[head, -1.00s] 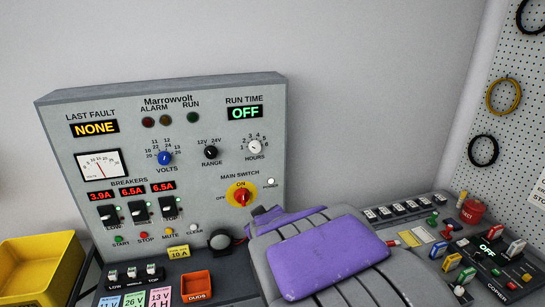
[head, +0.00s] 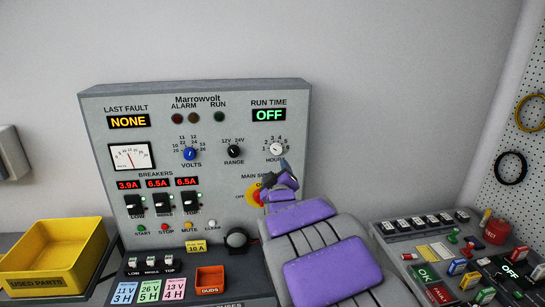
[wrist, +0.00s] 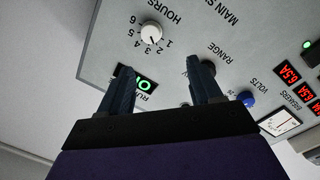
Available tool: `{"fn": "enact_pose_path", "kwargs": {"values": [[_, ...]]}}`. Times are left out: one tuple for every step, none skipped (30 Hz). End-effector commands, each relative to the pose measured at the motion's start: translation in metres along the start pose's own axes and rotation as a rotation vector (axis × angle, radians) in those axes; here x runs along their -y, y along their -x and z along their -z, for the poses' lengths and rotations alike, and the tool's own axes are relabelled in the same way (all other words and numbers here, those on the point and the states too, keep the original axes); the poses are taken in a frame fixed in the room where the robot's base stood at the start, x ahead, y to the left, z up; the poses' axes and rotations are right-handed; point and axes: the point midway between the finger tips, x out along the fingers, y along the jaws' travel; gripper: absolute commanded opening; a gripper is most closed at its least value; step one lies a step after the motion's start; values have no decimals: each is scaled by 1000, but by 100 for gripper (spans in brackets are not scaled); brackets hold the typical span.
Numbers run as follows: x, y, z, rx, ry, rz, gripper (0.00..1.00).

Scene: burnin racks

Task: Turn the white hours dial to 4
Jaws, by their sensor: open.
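The white hours dial (head: 276,149) is on the upper right of the grey panel, below the run time display, which reads OFF. In the wrist view the dial (wrist: 151,33) appears upside down with numbers 1 to 6 around it. I cannot tell surely which number its mark points to. My gripper (head: 283,170) is just below the dial in the head view and hides part of the HOURS label. In the wrist view my gripper (wrist: 162,70) is open and empty, its two fingers apart. The dial lies beyond the fingertips, not between them.
The range knob (head: 233,151) and blue volts knob (head: 190,154) are left of the dial. The red and yellow main switch (head: 256,196) is partly behind my arm. A yellow bin (head: 58,255) stands at left, and a control console (head: 425,228) at right.

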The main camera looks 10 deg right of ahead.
Motion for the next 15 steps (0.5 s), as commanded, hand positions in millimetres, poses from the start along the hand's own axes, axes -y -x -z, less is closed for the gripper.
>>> {"fn": "enact_pose_path", "kwargs": {"values": [[-3,-8,-2,-2,-4,-3,64],[-5,-13,-3,-3,-6,-5,64],[-6,-18,-5,-2,-8,-5,64],[-6,-23,-6,0,-9,-4,64],[-6,-27,-7,1,-9,-3,64],[-6,-32,-6,1,-8,-3,64],[-6,-37,-5,0,-8,-3,64],[-5,-40,-4,0,-7,-3,64],[-3,-46,-3,-1,-6,-3,64],[-2,-49,-2,-1,-3,-2,64],[0,-53,0,-1,-2,-2,64],[0,-59,0,-2,-2,-3,64],[1,-62,1,-3,-1,-3,64],[2,-66,2,-3,0,-3,64],[4,-71,2,-1,2,-1,64]]}}
